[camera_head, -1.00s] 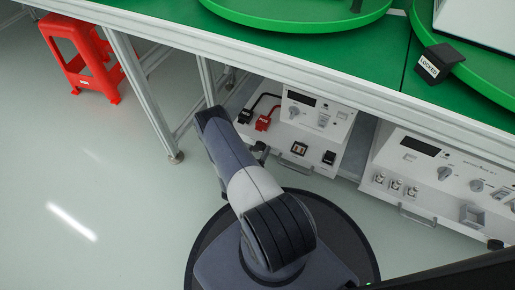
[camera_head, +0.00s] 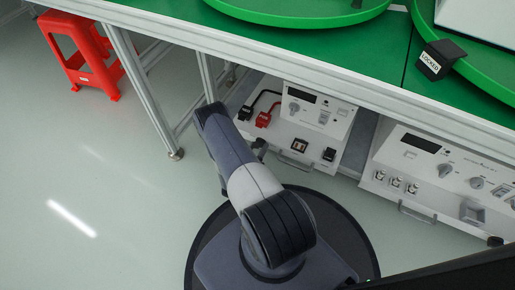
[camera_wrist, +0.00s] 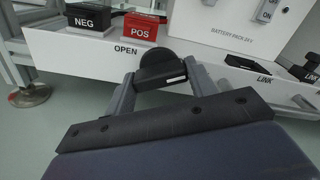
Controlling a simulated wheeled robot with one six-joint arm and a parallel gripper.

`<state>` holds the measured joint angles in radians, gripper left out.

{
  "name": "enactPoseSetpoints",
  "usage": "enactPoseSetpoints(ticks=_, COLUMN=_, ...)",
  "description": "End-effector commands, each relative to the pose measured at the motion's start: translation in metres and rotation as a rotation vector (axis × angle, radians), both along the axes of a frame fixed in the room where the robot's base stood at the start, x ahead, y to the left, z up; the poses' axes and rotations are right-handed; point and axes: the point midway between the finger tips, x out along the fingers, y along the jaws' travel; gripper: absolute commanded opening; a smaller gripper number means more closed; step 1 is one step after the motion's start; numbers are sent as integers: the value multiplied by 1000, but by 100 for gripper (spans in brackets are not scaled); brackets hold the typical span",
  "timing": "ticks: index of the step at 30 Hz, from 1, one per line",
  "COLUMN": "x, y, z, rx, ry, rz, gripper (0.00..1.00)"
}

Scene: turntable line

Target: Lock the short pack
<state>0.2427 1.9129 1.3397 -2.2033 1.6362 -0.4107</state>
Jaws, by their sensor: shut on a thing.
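The pack on the left under the bench (camera_head: 318,112) is a white box with a black plug (camera_head: 246,112) and a red plug (camera_head: 263,119). In the wrist view the plugs read NEG (camera_wrist: 88,24) and POS (camera_wrist: 140,30). A black rounded knob (camera_wrist: 158,64) stands at the pack's front edge, right of the word OPEN (camera_wrist: 126,50). My gripper (camera_wrist: 162,84) is shut on this knob, one finger on each side. In the head view my arm hides most of the gripper.
A second white unit (camera_head: 440,170) stands to the right under the bench. Green turntables lie above, one with a black LOCKED sign (camera_head: 432,62). A bench leg (camera_head: 145,90) and a red stool (camera_head: 80,55) are at the left. The floor at left is clear.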

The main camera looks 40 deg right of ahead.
Motion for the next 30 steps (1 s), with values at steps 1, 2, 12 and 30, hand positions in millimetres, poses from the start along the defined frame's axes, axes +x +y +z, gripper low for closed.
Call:
enactPoseSetpoints(ticks=1, x=0, y=0, z=-1, rx=8, ry=-20, rz=-1, gripper=30)
enactPoseSetpoints(ticks=2, x=0, y=0, z=-1, rx=13, ry=-33, rz=-1, gripper=30)
enactPoseSetpoints(ticks=12, x=0, y=0, z=-1, rx=102, ry=-251, rz=-1, gripper=30)
enactPoseSetpoints(ticks=30, x=0, y=0, z=1, rx=194, ry=-474, rz=0, gripper=30)
